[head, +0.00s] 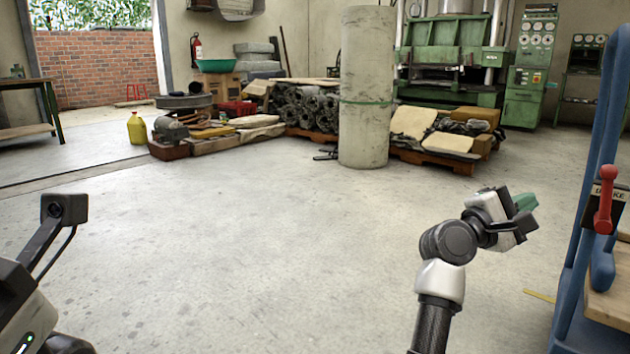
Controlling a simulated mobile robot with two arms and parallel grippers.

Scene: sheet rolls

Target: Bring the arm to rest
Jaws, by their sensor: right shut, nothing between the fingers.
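My right arm rises from the bottom of the head view, right of the middle. Its right gripper (526,205), with a greenish part at its tip, is turned to the right and away from me. It is shut and empty, held over open floor and apart from the blue frame to its right. My left gripper does not show.
A blue frame (573,265) with a red lever (606,195) stands close at the right. A concrete column (366,115), rolls (300,108) on a pallet and green machinery (450,62) are farther back. The concrete floor (240,240) in the middle is clear.

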